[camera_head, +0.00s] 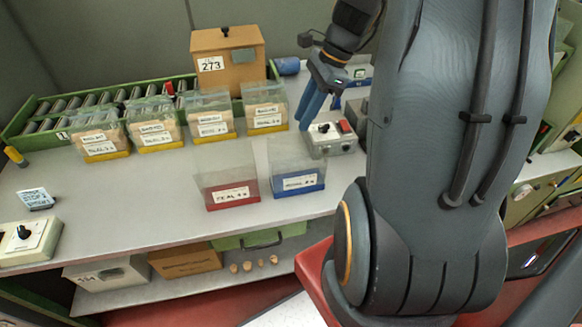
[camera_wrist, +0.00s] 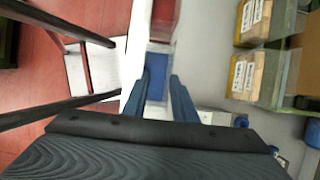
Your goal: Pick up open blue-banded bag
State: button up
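The blue-banded bag (camera_head: 297,182) is a clear, open-topped pouch with a blue band and a white label along its bottom. It stands upright near the front edge of the bench, right of a red-banded bag (camera_head: 231,194). In the wrist view the blue-banded bag (camera_wrist: 159,57) lies just beyond my fingertips. My gripper (camera_head: 305,125) points down above and behind the bag in the head view. Its two blue fingers (camera_wrist: 161,78) are apart with nothing between them, so it is open. No contact with the bag shows.
Several filled yellow-banded bags (camera_head: 213,131) line the back before a roller conveyor (camera_head: 60,105).

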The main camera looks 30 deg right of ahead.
aim_at(290, 151)
jog(key=w+f+b, duration=0.1)
jog(key=f+b, duration=0.3)
jog(key=w+f+b, duration=0.1)
jog(key=f+b, duration=0.1)
jog(key=shift+w+f, duration=0.2)
jog(key=shift+w, duration=0.1)
jog(key=shift+x, duration=1.6)
jog(key=shift+d+p+x, duration=0.15)
jog(key=shift+p+x, duration=0.3)
jog(key=shift+x, duration=0.7)
jog(key=shift+d+p+x, duration=0.15)
jog(key=shift+p+x, duration=0.25)
jog(key=shift+x, duration=0.8)
jog(key=shift+f, duration=0.35)
grip_shut()
